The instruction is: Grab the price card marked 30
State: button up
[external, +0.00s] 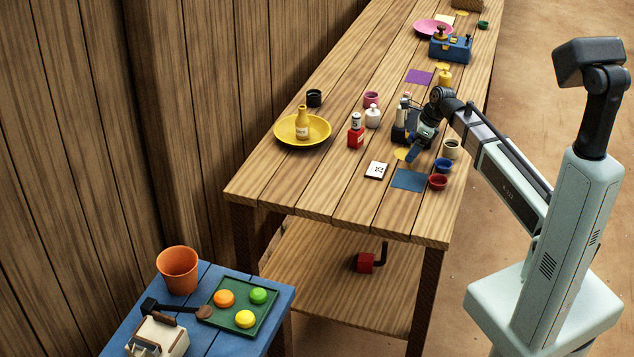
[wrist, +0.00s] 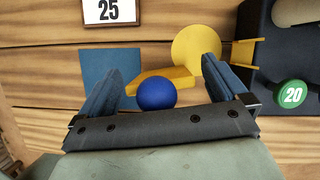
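I cannot read a 30 on any card in either view. A flat white card (external: 376,170) lies on the table; in the wrist view a card (wrist: 110,10) at the top edge reads 25. A small white label with unreadable black marks (external: 356,121) shows above a red block (external: 355,138). My gripper (wrist: 166,68) points down over the table, fingers apart and empty-looking. In the external view my gripper (external: 416,150) is beside the dark scale, right of the flat card. A blue ball (wrist: 157,93) and a yellow strip (wrist: 160,78) show between the fingers.
A blue square (external: 408,180) and red (external: 437,182) and blue (external: 442,165) cups are near the gripper. A dark scale (wrist: 270,55) with a green 20 disc (wrist: 291,94) stands close by. The table's near-left end is clear.

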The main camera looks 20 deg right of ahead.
jog(key=c, duration=1)
